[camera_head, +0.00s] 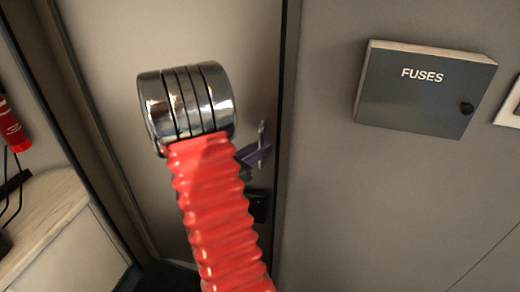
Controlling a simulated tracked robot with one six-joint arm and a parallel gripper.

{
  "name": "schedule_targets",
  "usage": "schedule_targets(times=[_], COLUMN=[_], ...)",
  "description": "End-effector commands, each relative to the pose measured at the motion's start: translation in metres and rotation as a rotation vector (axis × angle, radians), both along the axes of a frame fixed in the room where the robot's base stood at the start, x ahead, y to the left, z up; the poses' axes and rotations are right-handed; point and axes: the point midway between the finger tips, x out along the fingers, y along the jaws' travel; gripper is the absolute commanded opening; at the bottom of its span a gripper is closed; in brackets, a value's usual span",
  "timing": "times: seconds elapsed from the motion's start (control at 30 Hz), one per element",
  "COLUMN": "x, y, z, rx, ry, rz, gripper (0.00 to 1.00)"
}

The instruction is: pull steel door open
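The steel door (255,60) is a plain grey-beige panel in the left half of the head view, with a dark vertical gap along its right edge. It looks shut. A small silver upright piece (262,131), perhaps the door's handle, shows near that edge. My red ribbed arm with its shiny dark metal joint covers the middle of the door. Part of my gripper (252,157) seems to show as dark and purplish pieces just right of the arm, at or very near the silver piece. Its fingers are mostly hidden, so I cannot tell whether it grips or touches anything.
A dark fuse box (420,92) marked FUSES projects from the wall right of the door. A red extinguisher (12,128) is at the far left, above a wooden-topped counter (45,205). A dark fitting (258,207) sits low by the door's right edge.

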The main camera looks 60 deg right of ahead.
Motion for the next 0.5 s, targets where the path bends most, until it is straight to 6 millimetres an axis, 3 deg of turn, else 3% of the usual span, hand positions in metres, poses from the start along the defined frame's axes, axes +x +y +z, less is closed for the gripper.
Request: schedule_targets(times=[0.37,0.5], x=[-0.0014,-0.0014], y=[-0.0049,-0.0047], z=[-0.0002,-0.0002], rx=[0.001,0.001], ry=[0.001,0.001], rz=[0.001,0.001], gripper=[0.2,0.11])
